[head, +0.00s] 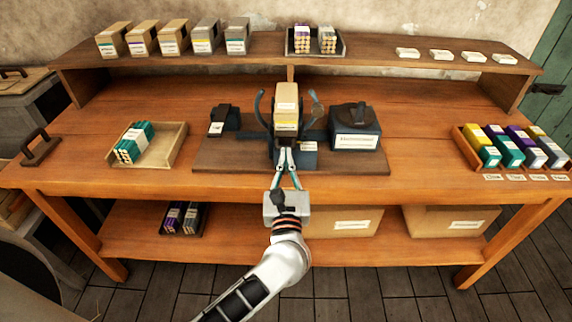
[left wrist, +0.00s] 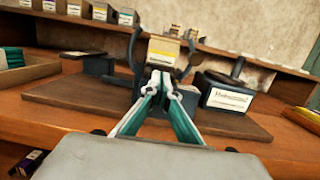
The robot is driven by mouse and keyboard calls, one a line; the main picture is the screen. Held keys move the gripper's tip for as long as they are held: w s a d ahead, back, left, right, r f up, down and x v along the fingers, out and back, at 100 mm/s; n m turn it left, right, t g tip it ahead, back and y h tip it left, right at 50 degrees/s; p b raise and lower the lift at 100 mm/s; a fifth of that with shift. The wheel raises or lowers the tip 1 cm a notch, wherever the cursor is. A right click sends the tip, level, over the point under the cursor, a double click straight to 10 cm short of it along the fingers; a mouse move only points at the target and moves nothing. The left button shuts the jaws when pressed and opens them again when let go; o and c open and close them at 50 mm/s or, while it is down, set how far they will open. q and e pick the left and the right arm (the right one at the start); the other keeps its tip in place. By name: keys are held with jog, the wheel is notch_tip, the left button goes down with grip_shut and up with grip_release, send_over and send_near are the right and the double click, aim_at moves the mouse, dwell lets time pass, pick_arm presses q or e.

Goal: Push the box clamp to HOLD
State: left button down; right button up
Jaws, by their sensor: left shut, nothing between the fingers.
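A dark press (head: 286,135) stands in the middle of the bench, with a tan labelled box (head: 287,98) upright in its top. Dark curved arms (head: 260,108) rise beside the box; the box also shows in the left wrist view (left wrist: 163,52). I cannot tell which part is the clamp or read any HOLD mark. A small white label (head: 309,146) sits at the press's right side. My left gripper (head: 285,153) is shut and empty, its tips at the press front just below the box; contact is unclear. In the left wrist view its fingertips (left wrist: 160,78) hide the lower press. My right gripper is not in view.
A dark labelled unit (head: 355,135) stands right of the press and a small dark block (head: 223,118) left of it. A wooden tray (head: 172,147) with teal packs lies left; a crate of coloured boxes (head: 467,150) lies right. The bench front (head: 420,180) is clear.

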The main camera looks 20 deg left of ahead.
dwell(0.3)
pick_arm(q)
jog(key=v, duration=1.2)
jog(key=s+d+f+m+g+h, duration=0.15)
jog(key=f+m+h, duration=0.4)
jog(key=m, duration=1.05)
jog(key=s+d+f+m+h, duration=0.25)
jog(key=f+m+h, duration=0.3)
jog(key=m, duration=0.95)
jog(key=s+a+f+m+g+y, duration=0.1)
jog(key=s+a+f+m+g, duration=0.2)
jog(key=f, duration=0.5)
jog(key=s+a+f+m+g+y, duration=0.1)
jog(key=s+a+f+m+g, duration=0.2)
jog(key=s+a+f+m, duration=0.3)
notch_tip(320, 180, down, 2)
jog(key=a+m, duration=0.1)
jog(key=m, duration=0.3)
jog(key=shift+a+f+g, duration=0.2)
jog(key=shift+a+g, duration=0.15)
jog(key=shift+a, duration=0.05)
